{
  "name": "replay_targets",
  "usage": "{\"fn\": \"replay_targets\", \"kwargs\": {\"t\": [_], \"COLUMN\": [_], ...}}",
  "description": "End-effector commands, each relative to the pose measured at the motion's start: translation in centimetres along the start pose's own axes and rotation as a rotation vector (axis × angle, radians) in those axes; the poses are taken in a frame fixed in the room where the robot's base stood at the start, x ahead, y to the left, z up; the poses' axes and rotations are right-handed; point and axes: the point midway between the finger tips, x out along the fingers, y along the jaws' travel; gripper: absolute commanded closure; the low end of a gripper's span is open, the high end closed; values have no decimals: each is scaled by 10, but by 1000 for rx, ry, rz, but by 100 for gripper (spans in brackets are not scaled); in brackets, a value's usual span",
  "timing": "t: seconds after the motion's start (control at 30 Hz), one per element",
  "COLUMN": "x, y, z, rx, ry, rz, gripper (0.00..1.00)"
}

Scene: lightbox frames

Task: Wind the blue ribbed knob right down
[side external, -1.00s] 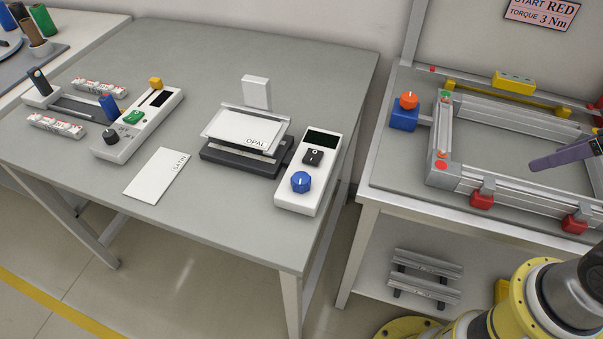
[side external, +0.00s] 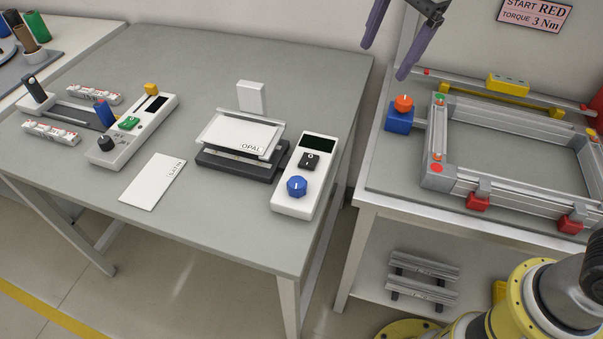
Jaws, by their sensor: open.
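The blue ribbed knob (side external: 297,187) sits on the lower part of a white control box (side external: 291,207), near the right edge of the grey table. A short pale mark on its top points roughly away from the camera. The box also carries a black rocker switch (side external: 309,161) and a dark, blank display (side external: 319,144). My gripper (side external: 384,62) hangs at the top of the view, above and to the right of the box. Its two purple-grey fingers are apart with nothing between them. It is clear of the knob. Its upper part is cut off by the frame.
Left of the box is a dark press-like stand (side external: 236,165) with a white OPAL plate (side external: 238,134). A white SATIN card (side external: 152,182) lies farther left, before another control box (side external: 132,133). A metal frame fixture (side external: 462,176) with an orange-topped blue block (side external: 400,119) occupies the right bench.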

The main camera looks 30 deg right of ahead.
Motion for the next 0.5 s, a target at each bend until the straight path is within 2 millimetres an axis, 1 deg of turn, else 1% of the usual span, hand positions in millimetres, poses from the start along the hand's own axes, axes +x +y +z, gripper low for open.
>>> {"fn": "replay_targets", "kwargs": {"t": [0.03, 0.1, 0.2, 0.3, 0.4, 0.5], "x": [19, 42, 75, 104, 125, 134], "y": [-12, -24, -33, -32, -25, -19], "z": [20, 44, 76, 101, 115, 124], "rx": [-3, -15, -66, -112, -144, -165], "ry": [-2, -3, -2, 2, 10, 12], "rz": [33, 68, 114, 155, 195, 210], "gripper": [19, 19, 19, 19, 19, 19]}}
